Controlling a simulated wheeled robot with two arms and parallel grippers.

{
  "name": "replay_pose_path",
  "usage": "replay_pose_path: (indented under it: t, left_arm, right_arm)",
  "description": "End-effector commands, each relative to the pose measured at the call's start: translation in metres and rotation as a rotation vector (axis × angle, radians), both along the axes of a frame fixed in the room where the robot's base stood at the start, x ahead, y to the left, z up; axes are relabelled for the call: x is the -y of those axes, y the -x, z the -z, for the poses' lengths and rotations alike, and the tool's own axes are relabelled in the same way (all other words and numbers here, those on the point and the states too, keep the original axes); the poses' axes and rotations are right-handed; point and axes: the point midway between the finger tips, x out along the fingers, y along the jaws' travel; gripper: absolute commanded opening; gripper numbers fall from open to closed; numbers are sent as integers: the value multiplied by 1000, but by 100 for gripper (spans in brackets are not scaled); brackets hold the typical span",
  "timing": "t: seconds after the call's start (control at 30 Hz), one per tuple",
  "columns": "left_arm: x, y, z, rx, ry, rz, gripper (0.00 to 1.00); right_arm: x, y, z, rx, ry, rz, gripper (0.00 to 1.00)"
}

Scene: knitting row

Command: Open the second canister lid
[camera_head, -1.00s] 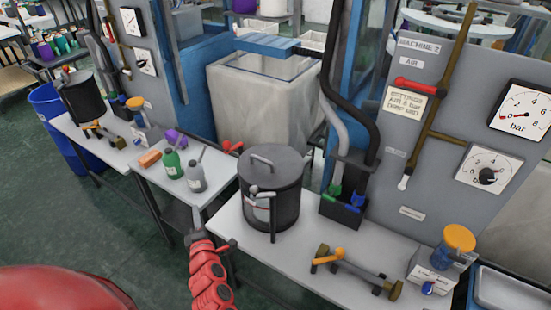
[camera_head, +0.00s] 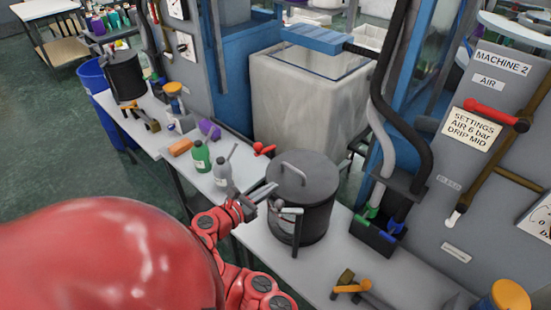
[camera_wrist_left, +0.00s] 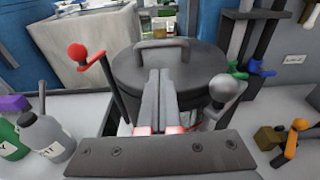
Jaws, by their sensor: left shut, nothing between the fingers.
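The second canister (camera_head: 305,222) is a dark drum on the near table, with its lid (camera_head: 305,175) on and an arched handle (camera_head: 294,170) on top. A grey lever clamp (camera_head: 288,211) sits on its front side. In the left wrist view the lid (camera_wrist_left: 135,72) fills the middle, its handle (camera_wrist_left: 160,46) at the far side. A grey-knobbed lever (camera_wrist_left: 222,90) stands right of the fingers. My left gripper (camera_head: 266,192) is shut and empty, its fingers (camera_wrist_left: 160,75) pointing at the lid's near edge; contact cannot be told. My right gripper is out of view.
A green bottle (camera_head: 200,157) and a grey bottle (camera_head: 222,170) stand left of the canister. A red-knobbed lever (camera_wrist_left: 77,52) rises left of the fingers. A black hose holder (camera_head: 378,233) and an orange-handled valve (camera_head: 352,287) are on the right. Another canister (camera_head: 125,76) stands far left.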

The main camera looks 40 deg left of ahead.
Motion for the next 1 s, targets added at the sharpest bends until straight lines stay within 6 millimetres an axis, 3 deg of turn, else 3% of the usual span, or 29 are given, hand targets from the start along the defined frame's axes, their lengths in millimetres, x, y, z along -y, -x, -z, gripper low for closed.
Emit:
replay_pose_path:
  t: [0.2, 0.43, 0.6, 1.0]
  left_arm:
    - [4, -41, 2, 0, -1, 4, 0]
    - [7, -70, 9, -1, -2, 2, 0]
    - [7, -79, 11, 0, -1, -2, 0]
    - [5, -79, 10, -3, -3, -3, 0]
  right_arm:
    - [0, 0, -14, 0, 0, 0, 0]
    - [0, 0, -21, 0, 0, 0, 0]
    - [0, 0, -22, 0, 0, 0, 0]
    - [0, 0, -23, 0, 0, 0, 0]
